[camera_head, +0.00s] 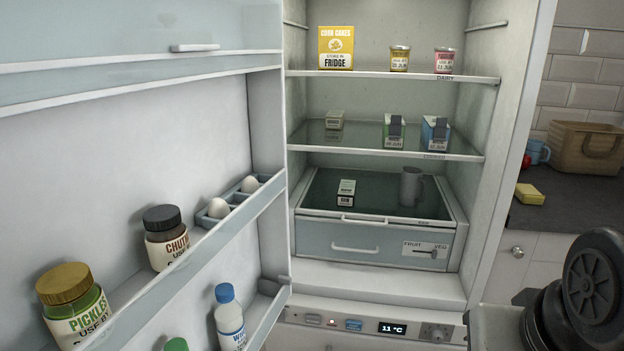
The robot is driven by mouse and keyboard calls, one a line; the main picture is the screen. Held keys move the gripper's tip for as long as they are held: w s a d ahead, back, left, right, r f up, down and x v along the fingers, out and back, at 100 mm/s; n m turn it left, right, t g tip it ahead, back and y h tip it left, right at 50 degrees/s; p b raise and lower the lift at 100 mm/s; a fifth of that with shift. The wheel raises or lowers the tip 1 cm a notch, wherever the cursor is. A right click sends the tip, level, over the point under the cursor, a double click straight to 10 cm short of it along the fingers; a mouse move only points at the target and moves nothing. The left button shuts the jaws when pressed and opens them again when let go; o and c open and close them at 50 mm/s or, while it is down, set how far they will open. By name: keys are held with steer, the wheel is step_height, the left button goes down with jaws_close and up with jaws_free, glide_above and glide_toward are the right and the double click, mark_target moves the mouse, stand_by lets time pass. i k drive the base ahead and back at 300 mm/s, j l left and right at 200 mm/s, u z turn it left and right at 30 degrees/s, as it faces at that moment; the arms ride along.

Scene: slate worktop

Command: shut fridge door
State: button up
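The fridge (490,190) stands open in the middle of the view, its shelves exposed. Its door (120,150) is swung wide open and fills the left side, inner face toward me. The door shelves hold a pickles jar (75,325), a chutney jar (168,250), two eggs (220,208) in a holder, and a water bottle (229,325). A green cap shows at the bottom edge. A dark part of my arm is at the lower right, apart from the door. My gripper's fingers are not in view.
The display panel (392,328) reads 11 °C. At right, a worktop (560,200) holds a basket (585,148), a blue mug (537,152) and a yellow block (529,194).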

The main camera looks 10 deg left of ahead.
mark_target(84, 153)
steer(key=k+j+z, duration=0.15)
steer(key=k+j, duration=0.75)
steer(key=j, duration=0.2)
steer(key=k+j+z, duration=0.1)
steer(key=j, duration=0.25)
steer(key=k+j, duration=0.2)
steer(key=j, duration=0.15)
steer(key=k+j, duration=0.1)
steer(key=j, duration=0.3)
steer(key=k+j+z, duration=0.1)
steer(key=j, duration=0.3)
steer(key=k+j, duration=0.1)
steer(key=j, duration=0.3)
steer(key=k+j, duration=0.1)
steer(key=j, duration=0.35)
steer(key=i+z, duration=0.05)
